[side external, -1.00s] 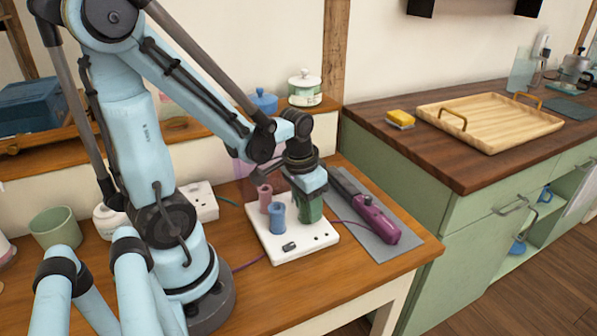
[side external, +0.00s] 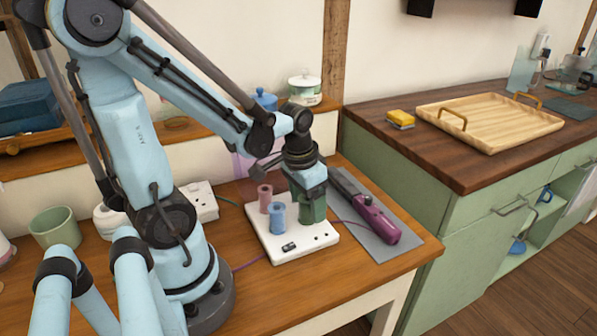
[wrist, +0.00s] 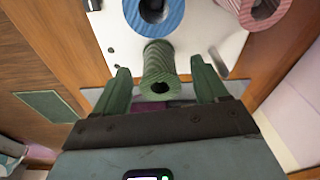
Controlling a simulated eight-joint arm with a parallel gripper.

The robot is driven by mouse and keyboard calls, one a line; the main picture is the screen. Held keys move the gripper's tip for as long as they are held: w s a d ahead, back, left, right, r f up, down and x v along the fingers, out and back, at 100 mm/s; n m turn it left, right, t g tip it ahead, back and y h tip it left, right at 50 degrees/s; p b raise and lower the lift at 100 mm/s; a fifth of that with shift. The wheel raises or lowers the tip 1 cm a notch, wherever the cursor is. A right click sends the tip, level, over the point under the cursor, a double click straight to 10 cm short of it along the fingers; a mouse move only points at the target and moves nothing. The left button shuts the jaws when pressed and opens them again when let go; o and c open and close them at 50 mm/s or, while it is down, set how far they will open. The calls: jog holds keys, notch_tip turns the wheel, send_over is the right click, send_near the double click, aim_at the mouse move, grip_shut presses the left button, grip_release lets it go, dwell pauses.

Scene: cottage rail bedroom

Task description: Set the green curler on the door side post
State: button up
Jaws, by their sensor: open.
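The green curler (wrist: 160,66) stands upright between the spread green fingers of my gripper (wrist: 158,72) in the wrist view, with gaps on both sides. Its dark top hole faces the wrist camera. In the side view the curler and my gripper (side external: 312,205) overlap at the right part of the white base (side external: 290,246), so I cannot tell whether a post is inside the curler. The blue curler (side external: 278,217) and the pink curler (side external: 265,198) stand upright on the base, left of my gripper. My gripper is open.
A purple-handled styling tool (side external: 373,220) lies on a grey mat (side external: 385,250) just right of the base. A green cup (side external: 54,229) and a white socket box (side external: 200,203) stand left. A counter with a wooden tray (side external: 490,122) is at right.

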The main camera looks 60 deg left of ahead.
notch_tip(320, 180, up, 11)
jog(key=s, duration=0.1)
jog(key=shift+s, duration=0.35)
dwell(0.3)
jog(key=shift+d+f, duration=0.1)
jog(key=w+d+f+m+t, duration=0.1)
jog(key=w+d+t, duration=0.2)
jog(key=d+t, duration=0.2)
jog(key=d, duration=0.2)
jog(key=shift+w+d+f, duration=0.3)
jog(key=shift+w, duration=0.1)
jog(key=shift+c, duration=0.5)
